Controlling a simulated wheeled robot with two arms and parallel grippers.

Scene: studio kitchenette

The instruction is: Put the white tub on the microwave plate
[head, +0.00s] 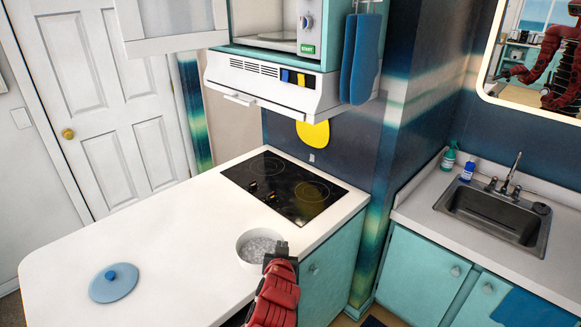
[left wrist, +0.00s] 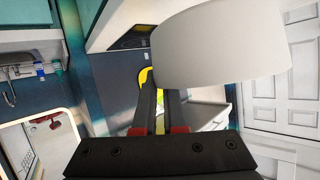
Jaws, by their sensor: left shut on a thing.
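The white tub (head: 241,246) is at the counter's right edge in the head view, upright, with clear or whitish contents inside. My left gripper (head: 278,249) is shut on the tub's right side wall. The tub also shows large and close in the left wrist view (left wrist: 222,48), at the fingertips of my left gripper (left wrist: 160,95). I cannot tell whether the tub touches the counter or is held just above it. The microwave (head: 307,20) is at the top with its door open; part of the pale microwave plate (head: 280,37) shows inside. My right gripper is not in view.
The white counter (head: 150,240) is mostly clear, with a blue lid (head: 113,284) at the left. A black cooktop (head: 285,187) lies behind the tub. The open microwave door (head: 170,22) sticks out left above a white range hood (head: 270,86). Blue mitts (head: 361,60) hang at right.

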